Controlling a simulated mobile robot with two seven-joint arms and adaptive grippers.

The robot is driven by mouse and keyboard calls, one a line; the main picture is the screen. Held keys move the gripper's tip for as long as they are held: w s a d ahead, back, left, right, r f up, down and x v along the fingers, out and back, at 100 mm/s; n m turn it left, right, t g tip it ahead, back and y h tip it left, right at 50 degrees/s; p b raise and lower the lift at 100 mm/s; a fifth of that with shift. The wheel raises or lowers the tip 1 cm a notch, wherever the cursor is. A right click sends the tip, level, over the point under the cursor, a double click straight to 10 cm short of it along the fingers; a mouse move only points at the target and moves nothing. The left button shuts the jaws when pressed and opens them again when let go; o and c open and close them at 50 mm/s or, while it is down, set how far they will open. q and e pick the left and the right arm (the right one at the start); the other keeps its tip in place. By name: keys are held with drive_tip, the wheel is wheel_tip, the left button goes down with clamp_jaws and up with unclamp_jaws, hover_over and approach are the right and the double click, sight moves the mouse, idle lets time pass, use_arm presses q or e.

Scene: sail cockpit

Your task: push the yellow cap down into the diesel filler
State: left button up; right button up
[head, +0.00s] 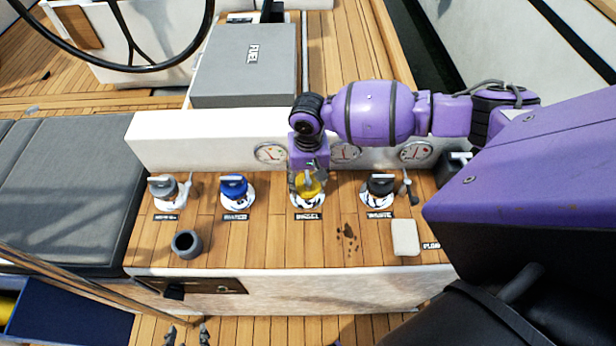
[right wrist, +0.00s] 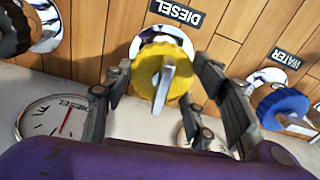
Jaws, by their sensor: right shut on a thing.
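The yellow cap (head: 308,186), with a grey lever on top, is at the diesel filler (head: 308,203), a white ring in the deck above the DIESEL label. My right gripper (head: 306,177) points down from above and is shut on the cap. In the right wrist view the cap (right wrist: 160,74) lies between the two fingers (right wrist: 168,90), and part of the filler ring (right wrist: 163,36) shows behind it. I cannot tell whether the cap is seated or just above the ring. Two fingertips of my left gripper (head: 187,335), apart and empty, show at the bottom edge.
A blue cap (head: 234,187) on the water filler and a grey cap (head: 164,187) stand to the left; a black cap (head: 380,185) on the waste filler stands right. A dark cup (head: 187,244) and beige block (head: 405,238) flank the front deck. Gauges line the upright panel behind.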

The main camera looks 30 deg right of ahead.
drive_tip(key=o, duration=1)
